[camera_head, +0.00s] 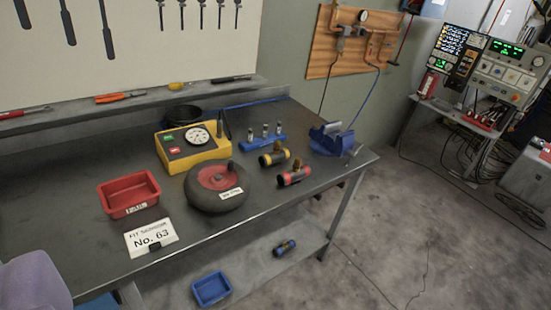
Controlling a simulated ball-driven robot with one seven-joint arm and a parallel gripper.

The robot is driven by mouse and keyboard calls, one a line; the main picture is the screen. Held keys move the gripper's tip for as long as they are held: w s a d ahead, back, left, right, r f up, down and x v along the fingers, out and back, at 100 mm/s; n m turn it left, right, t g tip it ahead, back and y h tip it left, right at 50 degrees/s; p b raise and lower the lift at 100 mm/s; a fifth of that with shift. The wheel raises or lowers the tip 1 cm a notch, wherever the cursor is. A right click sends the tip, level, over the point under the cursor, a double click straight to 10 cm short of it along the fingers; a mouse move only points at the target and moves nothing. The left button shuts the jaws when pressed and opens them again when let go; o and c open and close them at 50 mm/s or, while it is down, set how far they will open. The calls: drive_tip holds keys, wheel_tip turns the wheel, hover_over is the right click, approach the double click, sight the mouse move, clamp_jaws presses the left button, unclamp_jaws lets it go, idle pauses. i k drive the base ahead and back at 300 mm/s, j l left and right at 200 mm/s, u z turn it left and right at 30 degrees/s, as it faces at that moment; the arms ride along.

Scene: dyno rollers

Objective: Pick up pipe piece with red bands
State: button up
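The pipe piece with red bands (294,177) lies on the dark workbench (265,207) near its front right edge. It is a short dark tee-shaped piece with a brass-coloured stub on top. A similar pipe piece with yellow bands (273,159) lies just behind it to the left, apart from it. A third pipe piece with blue bands (285,248) lies on the lower shelf (262,259). My gripper is not in view, and nothing shows touching the red-banded piece.
A black wheel (216,201) with a red centre stands left of the red-banded piece. Behind are a yellow gauge box (178,153), a blue rack (263,142) and a blue vise (333,139). A red bin (127,211) is left. Open floor (430,230) lies right; cables cross it.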

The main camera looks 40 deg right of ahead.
sight(288, 177)
drive_tip(key=i+l+z, duration=0.45)
drive_tip(key=i+l, duration=0.35)
drive_tip(key=i+l+z, duration=0.25)
drive_tip(key=i, duration=0.2)
drive_tip(key=i+l+z, duration=0.2)
drive_tip(key=i, duration=0.25)
drive_tip(key=i+l+z, duration=0.25)
drive_tip(key=i, duration=0.2)
